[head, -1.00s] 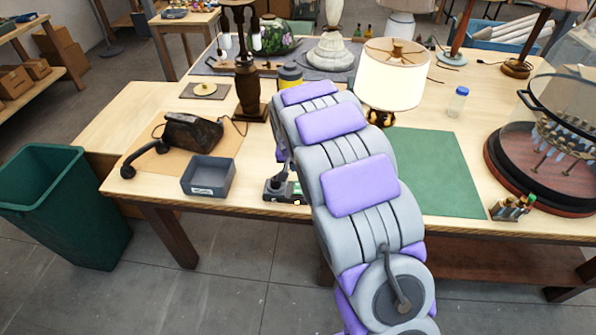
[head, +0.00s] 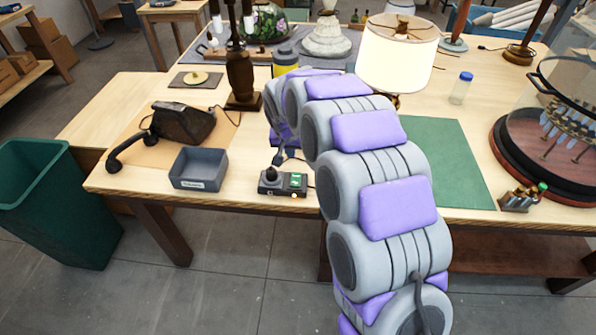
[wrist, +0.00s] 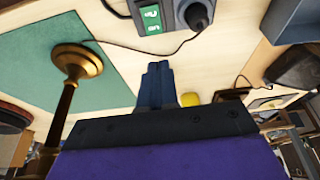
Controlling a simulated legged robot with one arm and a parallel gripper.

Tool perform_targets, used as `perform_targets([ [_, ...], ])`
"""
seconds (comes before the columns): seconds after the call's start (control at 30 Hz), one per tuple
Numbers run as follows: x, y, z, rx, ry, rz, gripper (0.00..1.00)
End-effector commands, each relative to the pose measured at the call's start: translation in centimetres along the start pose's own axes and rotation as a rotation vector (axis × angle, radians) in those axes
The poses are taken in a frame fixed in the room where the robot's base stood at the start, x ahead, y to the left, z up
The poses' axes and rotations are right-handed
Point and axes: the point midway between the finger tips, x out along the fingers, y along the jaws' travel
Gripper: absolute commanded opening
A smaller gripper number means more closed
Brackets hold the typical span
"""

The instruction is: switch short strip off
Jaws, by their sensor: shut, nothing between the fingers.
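The short strip (head: 283,183) lies near the table's front edge, left of my arm. It has a green switch (head: 298,180) and a black plug (head: 271,174) in its socket. In the wrist view the green switch (wrist: 150,18) looks lit, with the plug (wrist: 197,15) beside it. My gripper (wrist: 157,70) is shut and empty, its fingertips apart from the strip. In the head view the gripper is mostly hidden by my arm, just behind the strip. The lamp with the drum shade (head: 396,53) glows; its brass base (wrist: 77,60) shows in the wrist view.
A grey tray (head: 198,168) stands left of the strip, with a dark device (head: 184,122) behind it. A dark wooden lamp post (head: 240,80) stands behind. A green mat (head: 450,160) lies right of my arm. A green bin (head: 50,205) stands left of the table.

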Motion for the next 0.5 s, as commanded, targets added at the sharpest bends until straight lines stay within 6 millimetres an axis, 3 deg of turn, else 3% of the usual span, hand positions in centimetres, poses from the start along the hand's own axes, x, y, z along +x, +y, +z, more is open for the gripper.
perform_targets([
  [0.27,0.7,0.1,0.0,0.000,-0.001,0.000,0.00],
  [0.5,4.7,0.1,0.1,0.000,-0.004,0.002,0.00],
])
